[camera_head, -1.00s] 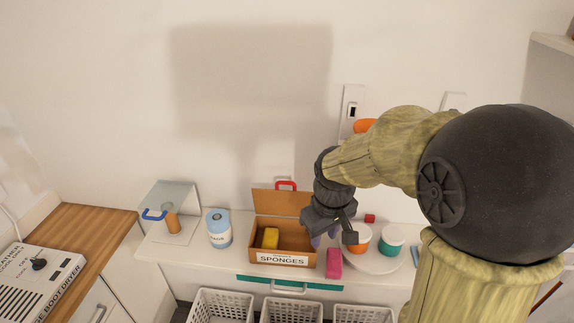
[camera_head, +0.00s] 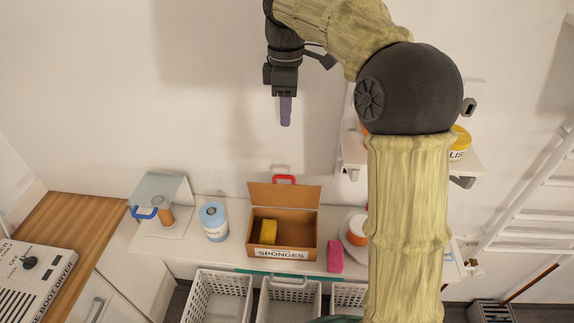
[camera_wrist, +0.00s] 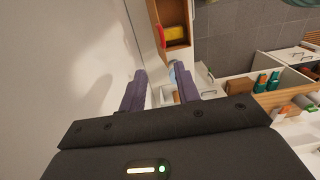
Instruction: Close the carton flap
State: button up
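The brown carton (camera_head: 308,229) labelled "SPONGES" stands on the white counter. Its flap (camera_head: 284,193), with a red handle on the top edge, stands up at the back, so the carton is open. A yellow sponge (camera_head: 268,231) lies inside at the left. The carton also shows at the top of the wrist view (camera_wrist: 176,30), with the sponge partly visible. My gripper (camera_head: 286,122) appears well above the carton in the head view, its purple fingers pointing down. In the wrist view my gripper (camera_wrist: 160,90) has its fingers apart with nothing between them.
A blue-labelled canister (camera_head: 214,222) stands left of the carton, and a pink block (camera_head: 335,256) stands close to its right. White baskets (camera_head: 218,295) sit below the counter front.

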jog(key=f, duration=1.1)
jog(key=s+f, duration=0.1)
jog(key=f, duration=0.5)
jog(key=shift+a+f, duration=0.15)
grip_shut()
